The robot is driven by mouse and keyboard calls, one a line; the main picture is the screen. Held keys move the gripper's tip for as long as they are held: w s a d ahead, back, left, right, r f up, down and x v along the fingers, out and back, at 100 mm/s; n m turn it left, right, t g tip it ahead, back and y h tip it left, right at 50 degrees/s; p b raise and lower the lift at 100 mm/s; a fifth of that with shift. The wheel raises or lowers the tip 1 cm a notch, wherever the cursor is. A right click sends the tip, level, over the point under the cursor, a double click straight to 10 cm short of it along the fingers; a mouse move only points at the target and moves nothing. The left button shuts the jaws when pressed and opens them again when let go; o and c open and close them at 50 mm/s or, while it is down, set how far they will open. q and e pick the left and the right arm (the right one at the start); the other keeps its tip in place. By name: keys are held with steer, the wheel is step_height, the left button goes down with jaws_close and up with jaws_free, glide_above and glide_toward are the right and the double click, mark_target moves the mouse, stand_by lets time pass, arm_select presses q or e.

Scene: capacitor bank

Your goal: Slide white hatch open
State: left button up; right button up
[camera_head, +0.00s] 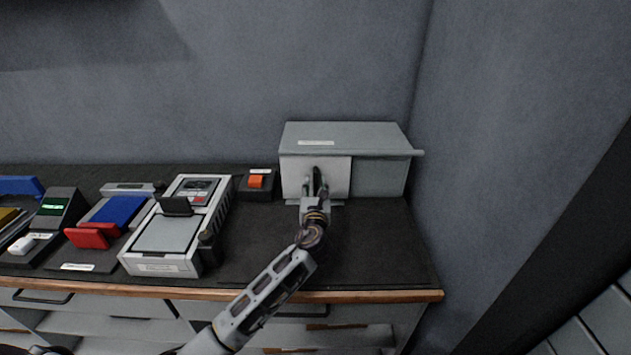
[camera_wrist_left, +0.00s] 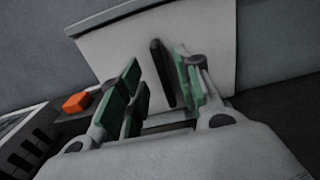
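The white hatch (camera_head: 296,177) is a pale flat panel on the left part of the front of a grey box (camera_head: 383,178). It also fills the middle of the left wrist view (camera_wrist_left: 112,52). Its upright dark handle (camera_wrist_left: 163,74) stands out from the panel. My left gripper (camera_head: 315,184) is at the hatch front. In the left wrist view, my left gripper (camera_wrist_left: 158,82) has its green-padded fingers apart, one on each side of the handle, with gaps visible. The head view hides most of the handle behind the fingers. My right gripper is not in view.
A small box with an orange switch (camera_head: 256,182) stands left of the grey box. Farther left is a white device (camera_head: 164,266) with a dark lever. The dark worktop (camera_head: 375,259) is clear in front of the box. A wall stands close on the right.

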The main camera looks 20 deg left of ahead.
mark_target(316, 179)
arm_select(q)
steer(key=x, duration=0.3)
steer(key=shift+w+a, duration=0.1)
steer(key=shift+w, duration=0.1)
steer(key=shift+w+a, duration=0.1)
steer(key=shift+w, duration=0.4)
steer(key=c, duration=0.6)
jaws_close()
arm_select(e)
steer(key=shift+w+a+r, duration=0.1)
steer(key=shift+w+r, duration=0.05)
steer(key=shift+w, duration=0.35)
